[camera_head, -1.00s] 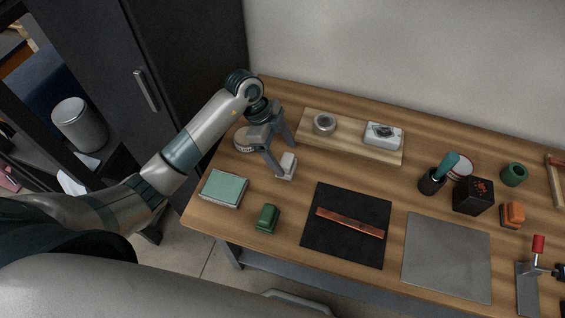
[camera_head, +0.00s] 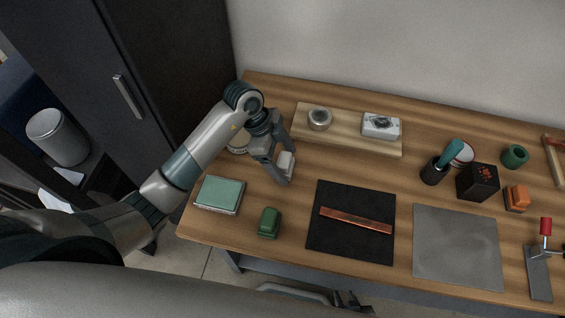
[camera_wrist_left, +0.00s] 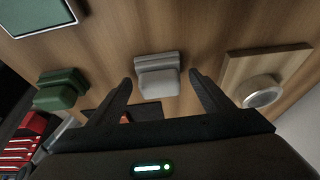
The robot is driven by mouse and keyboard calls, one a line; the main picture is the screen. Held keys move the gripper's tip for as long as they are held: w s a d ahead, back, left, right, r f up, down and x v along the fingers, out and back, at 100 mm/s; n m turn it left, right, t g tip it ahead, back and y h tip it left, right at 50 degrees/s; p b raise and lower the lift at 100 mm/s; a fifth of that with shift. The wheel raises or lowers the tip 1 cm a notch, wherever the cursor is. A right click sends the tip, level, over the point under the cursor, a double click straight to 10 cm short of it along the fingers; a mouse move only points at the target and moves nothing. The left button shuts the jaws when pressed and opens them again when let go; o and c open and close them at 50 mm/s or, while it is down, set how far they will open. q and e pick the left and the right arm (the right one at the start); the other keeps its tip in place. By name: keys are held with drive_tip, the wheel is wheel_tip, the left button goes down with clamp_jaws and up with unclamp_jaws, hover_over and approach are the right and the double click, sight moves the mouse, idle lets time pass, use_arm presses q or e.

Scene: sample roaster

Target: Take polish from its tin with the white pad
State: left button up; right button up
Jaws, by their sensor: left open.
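The white pad (camera_head: 286,162) is a small pale block with a stepped top, standing on the left part of the wooden table. My left gripper (camera_head: 289,167) is open at the pad. In the left wrist view the pad (camera_wrist_left: 158,78) appears between the two spread fingers of this gripper (camera_wrist_left: 161,80), with gaps on both sides; contact is not visible. A round silver tin (camera_head: 319,121) sits on a wooden board behind the pad, and it also shows in the left wrist view (camera_wrist_left: 260,92). Another round tin (camera_head: 237,146) is partly hidden behind my left arm. My right gripper is not in view.
The wooden board (camera_head: 350,140) also carries a white box (camera_head: 381,126). A green block (camera_head: 269,222) and a teal-topped case (camera_head: 219,194) lie nearer the front. A black mat (camera_head: 343,245) with a copper-coloured strip and a grey mat (camera_head: 455,262) are to the right.

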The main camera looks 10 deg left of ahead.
use_arm(q)
drive_tip(key=shift+c, duration=0.5)
drive_tip(key=c, duration=1.1)
drive_tip(key=shift+o, duration=0.2)
drive_tip(key=shift+r, duration=0.1)
